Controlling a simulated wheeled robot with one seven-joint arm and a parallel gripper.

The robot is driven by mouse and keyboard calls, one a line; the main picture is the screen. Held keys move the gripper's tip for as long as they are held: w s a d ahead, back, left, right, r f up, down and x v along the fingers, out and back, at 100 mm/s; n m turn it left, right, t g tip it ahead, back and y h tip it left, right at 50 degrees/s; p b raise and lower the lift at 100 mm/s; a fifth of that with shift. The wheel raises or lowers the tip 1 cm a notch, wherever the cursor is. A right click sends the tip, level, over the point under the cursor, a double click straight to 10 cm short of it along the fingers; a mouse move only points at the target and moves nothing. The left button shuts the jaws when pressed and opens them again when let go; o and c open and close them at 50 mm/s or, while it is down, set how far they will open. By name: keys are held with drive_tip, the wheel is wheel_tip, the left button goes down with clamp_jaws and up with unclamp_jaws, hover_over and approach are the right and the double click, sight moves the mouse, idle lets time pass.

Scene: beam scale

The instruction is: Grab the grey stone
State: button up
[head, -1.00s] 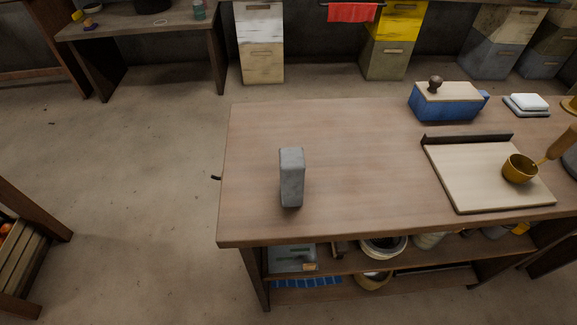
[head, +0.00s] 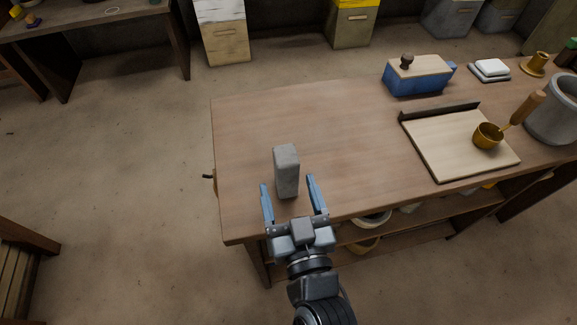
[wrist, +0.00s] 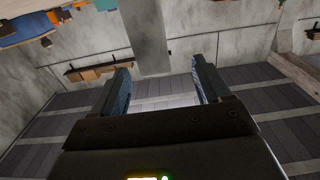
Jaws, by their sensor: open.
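The grey stone (head: 286,168) is a tall upright block standing on the left part of the wooden table (head: 335,115), near its front edge. My gripper (head: 288,183) is open and reaches in from the front. In the head view its two blue-grey fingers appear on either side of the stone's lower part, with gaps to it. I cannot tell how far the stone is between them in depth.
A pale board (head: 455,150) with a brass ladle (head: 488,136) lies to the right. A blue box (head: 418,80) with a wooden lid stands behind it. A grey pot (head: 556,118) is at the far right. The table around the stone is clear.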

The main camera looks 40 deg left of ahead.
sight(290, 171)
drive_tip(key=shift+w+d+r+x, duration=0.1)
drive_tip(key=shift+w+x, duration=0.05)
drive_tip(key=shift+x, duration=1)
drive_tip(key=shift+w+d+r+x, duration=0.1)
drive_tip(key=shift+x, duration=1.1)
drive_tip(key=shift+w+d+r+x, duration=0.1)
drive_tip(key=shift+w+d+x, duration=0.05)
drive_tip(key=shift+x, duration=1)
drive_tip(key=shift+c, duration=0.2)
clamp_jaws()
drive_tip(key=shift+r, duration=0.15)
